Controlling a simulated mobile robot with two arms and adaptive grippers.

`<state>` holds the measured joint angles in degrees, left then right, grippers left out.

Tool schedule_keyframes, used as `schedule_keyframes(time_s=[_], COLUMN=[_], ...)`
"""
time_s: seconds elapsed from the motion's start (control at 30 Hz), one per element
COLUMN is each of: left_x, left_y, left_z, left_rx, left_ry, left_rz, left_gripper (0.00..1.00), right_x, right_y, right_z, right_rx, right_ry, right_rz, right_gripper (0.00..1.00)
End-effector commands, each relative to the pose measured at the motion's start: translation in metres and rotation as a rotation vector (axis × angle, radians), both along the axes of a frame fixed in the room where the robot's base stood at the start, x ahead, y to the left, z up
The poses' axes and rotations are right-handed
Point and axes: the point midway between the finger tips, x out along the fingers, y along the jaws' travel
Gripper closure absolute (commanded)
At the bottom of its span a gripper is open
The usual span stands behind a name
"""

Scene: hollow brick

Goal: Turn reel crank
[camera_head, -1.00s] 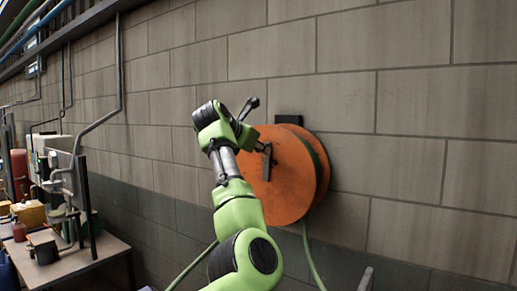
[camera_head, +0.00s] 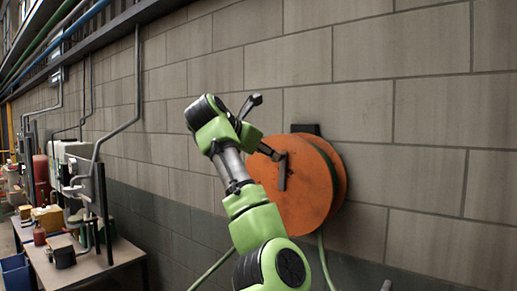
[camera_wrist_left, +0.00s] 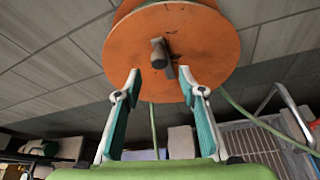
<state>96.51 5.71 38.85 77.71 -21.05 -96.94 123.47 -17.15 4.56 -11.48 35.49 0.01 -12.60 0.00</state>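An orange reel (camera_head: 305,205) hangs on the block wall, with green hose running down from it. It also shows in the left wrist view (camera_wrist_left: 206,42) at the top. Its crank handle (camera_wrist_left: 158,52) is a short dark grip standing out from the disc face. My left gripper (camera_head: 268,130) is in front of the reel face. In the left wrist view my left gripper (camera_wrist_left: 162,80) is open and empty, teal pads apart, with the crank handle beyond and between its fingertips, not touched. In the head view I cannot clearly separate the crank from the gripper's fingers. My right gripper is not in view.
A workbench (camera_head: 100,262) with cans, boxes and grey equipment stands at the left along the wall. Green hose (camera_head: 212,268) hangs below the reel behind my arm. The wall right of the reel is clear. A metal rail (camera_wrist_left: 297,117) shows at right in the wrist view.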

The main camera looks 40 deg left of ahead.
Motion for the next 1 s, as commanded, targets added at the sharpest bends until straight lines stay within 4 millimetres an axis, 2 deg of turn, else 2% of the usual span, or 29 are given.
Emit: schedule_keyframes(time_s=[0.1,0.3,1.0], left_x=[-0.019,-0.035,-0.036], left_y=[-0.003,-0.007,-0.007], left_z=[0.008,0.013,0.014], left_rx=[0.000,-0.001,-0.002], left_ry=[-0.002,0.001,0.001], left_rz=[0.001,-0.001,-0.001], left_gripper=[0.63,0.63,0.63], right_x=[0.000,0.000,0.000], right_y=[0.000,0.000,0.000], right_z=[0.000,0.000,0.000], right_rx=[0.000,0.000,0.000], right_ry=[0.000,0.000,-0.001], right_rz=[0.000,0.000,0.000], right_gripper=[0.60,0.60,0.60])
